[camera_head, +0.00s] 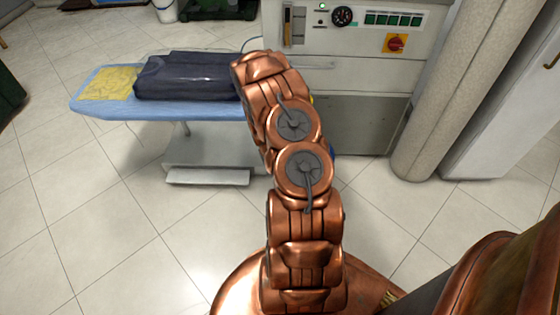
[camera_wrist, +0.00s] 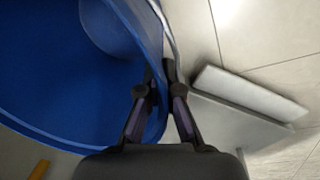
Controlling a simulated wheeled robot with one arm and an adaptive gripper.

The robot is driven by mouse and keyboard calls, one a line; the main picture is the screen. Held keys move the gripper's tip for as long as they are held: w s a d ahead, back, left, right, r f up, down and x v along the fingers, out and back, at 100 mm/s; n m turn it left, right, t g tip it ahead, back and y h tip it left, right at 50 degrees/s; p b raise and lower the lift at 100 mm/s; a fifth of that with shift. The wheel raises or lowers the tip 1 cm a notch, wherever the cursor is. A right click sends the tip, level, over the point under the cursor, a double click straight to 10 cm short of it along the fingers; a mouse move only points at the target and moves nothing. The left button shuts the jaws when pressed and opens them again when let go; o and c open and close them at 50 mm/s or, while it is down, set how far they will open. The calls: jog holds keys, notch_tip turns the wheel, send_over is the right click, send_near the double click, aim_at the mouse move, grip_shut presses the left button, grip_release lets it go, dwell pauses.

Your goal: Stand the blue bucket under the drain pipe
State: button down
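The blue bucket (camera_wrist: 60,75) fills the left of the wrist view, seen close from above into its open top. My gripper (camera_wrist: 167,75) has its two fingers closed together on the bucket's wall at the rim, one finger inside and one outside. In the head view my copper arm hides the gripper and nearly all of the bucket; only a small blue patch (camera_head: 332,152) shows at the arm's right edge, before the machine. I cannot make out the drain pipe in either view.
A grey machine (camera_head: 365,115) with a control panel stands behind my arm. A blue ironing board (camera_head: 215,110) with a dark folded garment (camera_head: 188,77) and yellow cloth (camera_head: 108,84) is left. A thick beige column (camera_head: 440,110) stands right. Tiled floor is open at front left.

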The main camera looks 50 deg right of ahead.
jog(key=w+d+f+b, duration=0.3)
jog(key=w+d+f, duration=0.1)
jog(key=d, duration=0.4)
jog(key=shift+w, duration=0.15)
dwell(0.5)
jog(key=shift+f+b, duration=0.2)
jog(key=shift+b, duration=0.15)
jog(key=c, duration=1.3)
grip_release()
